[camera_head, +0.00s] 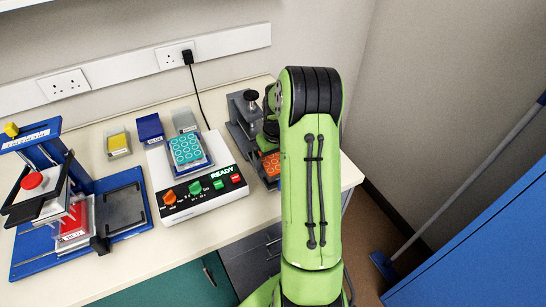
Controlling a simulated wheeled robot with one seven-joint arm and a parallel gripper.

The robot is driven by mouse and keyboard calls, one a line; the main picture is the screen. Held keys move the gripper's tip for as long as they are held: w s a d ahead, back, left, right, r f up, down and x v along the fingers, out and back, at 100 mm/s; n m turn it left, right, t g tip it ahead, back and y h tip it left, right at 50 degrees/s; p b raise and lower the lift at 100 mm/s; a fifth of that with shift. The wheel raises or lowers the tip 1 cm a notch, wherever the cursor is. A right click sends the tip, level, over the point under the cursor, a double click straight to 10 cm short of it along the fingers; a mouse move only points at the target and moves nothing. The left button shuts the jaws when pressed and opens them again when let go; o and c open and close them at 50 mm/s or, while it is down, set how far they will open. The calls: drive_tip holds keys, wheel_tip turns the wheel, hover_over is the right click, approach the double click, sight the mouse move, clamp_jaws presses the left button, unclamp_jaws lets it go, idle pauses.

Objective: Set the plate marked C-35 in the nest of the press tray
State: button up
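The labels on the plates are too small to read, so I cannot tell which is C-35. A teal well plate (186,149) sits on the white device marked READY. An orange well plate (271,164) is at the right, by a dark grey stand, partly hidden by my arm. A red plate (75,219) is in the blue press (52,147) at the left. A flat black tray (124,207) lies beside the press, with no plate on it. My gripper (270,131) is by the orange plate, mostly hidden behind my green arm; its fingers cannot be made out.
The READY device (199,197) with knobs stands mid-bench. Behind it are a yellow-topped block (118,142), a blue box (150,128) and a grey box (184,120). The dark stand (243,113) is close to my arm. A blue panel (490,250) is at the right.

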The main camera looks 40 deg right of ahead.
wheel_tip(320, 180, up, 12)
drive_tip(key=s+p, duration=0.1)
drive_tip(key=p, duration=0.1)
drive_tip(key=s+a+r, duration=0.1)
drive_tip(key=a+r, duration=0.5)
drive_tip(key=a, duration=0.2)
drive_tip(key=s+a+r+n+t, duration=0.2)
drive_tip(key=s+a+r, duration=0.35)
drive_tip(key=a, duration=0.45)
drive_tip(key=s+a+t, duration=0.1)
drive_tip(key=s+a, duration=0.3)
drive_tip(key=s, duration=0.2)
drive_tip(key=s+a+f+n+t, duration=0.1)
drive_tip(key=s+a, duration=0.3)
drive_tip(key=s, duration=0.2)
drive_tip(key=shift+s+a+f, duration=0.15)
drive_tip(key=shift+s, duration=0.15)
